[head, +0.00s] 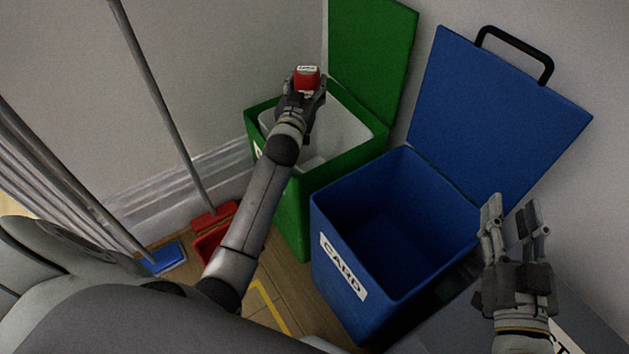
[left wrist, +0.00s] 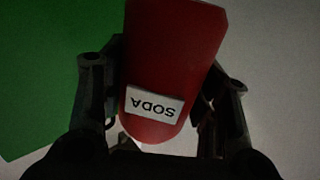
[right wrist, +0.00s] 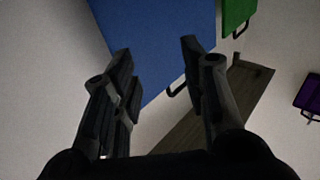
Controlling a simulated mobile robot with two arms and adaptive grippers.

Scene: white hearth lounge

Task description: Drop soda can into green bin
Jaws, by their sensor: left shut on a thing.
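The red soda can (head: 307,77) is in my left gripper (head: 302,92), above the open green bin (head: 292,205). In the left wrist view the can (left wrist: 172,65) sits between the fingers, with its white SODA label upside down. My left gripper is shut on it. The green bin has a pale liner inside, and its lid (head: 372,50) stands raised against the wall. In the left wrist view a green surface (left wrist: 40,70) shows at the left. My right gripper (head: 512,235) is open and empty, to the right of the blue bin.
An open blue bin (head: 330,285) labelled CARD stands right of the green bin, its lid (head: 500,110) raised. A red dustpan (head: 212,245) and a blue broom head (head: 163,258) are on the floor at the left. A purple thing (right wrist: 308,95) shows in the right wrist view.

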